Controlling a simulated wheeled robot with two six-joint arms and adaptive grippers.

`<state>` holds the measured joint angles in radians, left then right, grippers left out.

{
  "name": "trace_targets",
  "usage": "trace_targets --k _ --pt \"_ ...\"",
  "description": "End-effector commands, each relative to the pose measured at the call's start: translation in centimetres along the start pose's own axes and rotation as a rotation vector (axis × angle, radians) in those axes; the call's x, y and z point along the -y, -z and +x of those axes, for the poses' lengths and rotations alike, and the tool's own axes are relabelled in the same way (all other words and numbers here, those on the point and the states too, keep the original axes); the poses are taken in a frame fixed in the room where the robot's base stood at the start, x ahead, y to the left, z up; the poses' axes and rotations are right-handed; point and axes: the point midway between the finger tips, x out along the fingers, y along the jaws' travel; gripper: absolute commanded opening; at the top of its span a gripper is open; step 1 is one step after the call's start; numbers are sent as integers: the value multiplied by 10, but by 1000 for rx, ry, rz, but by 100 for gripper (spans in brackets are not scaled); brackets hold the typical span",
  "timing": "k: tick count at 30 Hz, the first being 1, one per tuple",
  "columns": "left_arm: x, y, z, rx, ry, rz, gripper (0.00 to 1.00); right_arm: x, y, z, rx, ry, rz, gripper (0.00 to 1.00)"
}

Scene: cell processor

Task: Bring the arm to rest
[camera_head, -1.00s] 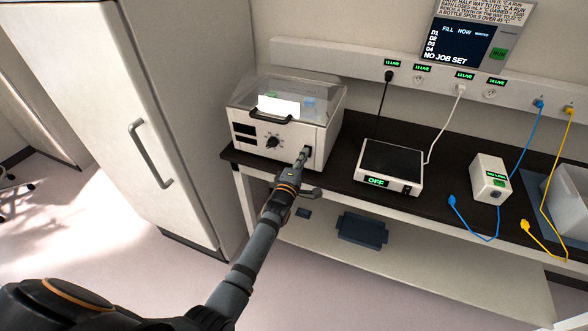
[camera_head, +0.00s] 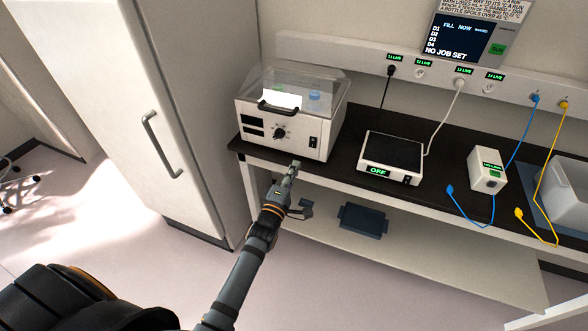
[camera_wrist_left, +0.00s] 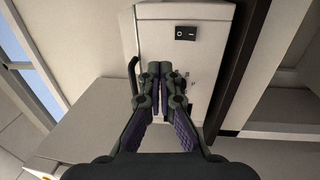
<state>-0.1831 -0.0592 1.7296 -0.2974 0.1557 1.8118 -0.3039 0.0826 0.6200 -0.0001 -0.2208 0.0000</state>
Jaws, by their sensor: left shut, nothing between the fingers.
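My left gripper (camera_head: 292,170) is in front of the bench edge, just below the white box with the clear lid (camera_head: 283,137). Its fingers are shut and empty, and it is apart from the box. In the left wrist view the shut fingers (camera_wrist_left: 162,70) point toward the white box (camera_wrist_left: 200,55). The box's black rocker switch (camera_wrist_left: 186,33) shows beyond the fingertips, and it also shows in the head view (camera_head: 313,142). My right gripper is not in view.
The dark bench top (camera_head: 345,165) carries a flat device marked OFF (camera_head: 391,158), a small white box (camera_head: 487,170) and a grey bin (camera_head: 562,190). Loose blue (camera_head: 450,190) and yellow (camera_head: 519,212) plugs lie there. A tall cabinet (camera_head: 165,110) stands left. A lower shelf (camera_head: 420,240) holds a dark tray (camera_head: 362,219).

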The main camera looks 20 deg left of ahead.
Motion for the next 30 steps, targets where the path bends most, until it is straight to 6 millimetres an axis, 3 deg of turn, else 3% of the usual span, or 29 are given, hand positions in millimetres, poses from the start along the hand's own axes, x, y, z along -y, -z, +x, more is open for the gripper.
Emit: trace_targets --k 3,8,11,14,17,18,20,24,26,30 --pt "0 0 0 0 0 0 0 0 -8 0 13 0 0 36" --pt "0 0 0 0 1 0 0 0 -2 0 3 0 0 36" --pt "16 0 -3 0 33 29 0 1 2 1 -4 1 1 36" --pt "69 2 -17 7 145 136 0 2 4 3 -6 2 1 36" --pt "148 7 -48 42 320 310 0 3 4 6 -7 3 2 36" --pt "181 9 -65 66 394 384 0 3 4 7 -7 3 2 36" --pt "227 13 -94 112 502 494 0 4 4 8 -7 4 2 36" --pt "321 24 -177 266 741 734 0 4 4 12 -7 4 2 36" --pt "356 29 -219 352 838 828 0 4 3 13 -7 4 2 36" --pt "420 44 -326 597 1039 1025 0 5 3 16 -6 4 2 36"
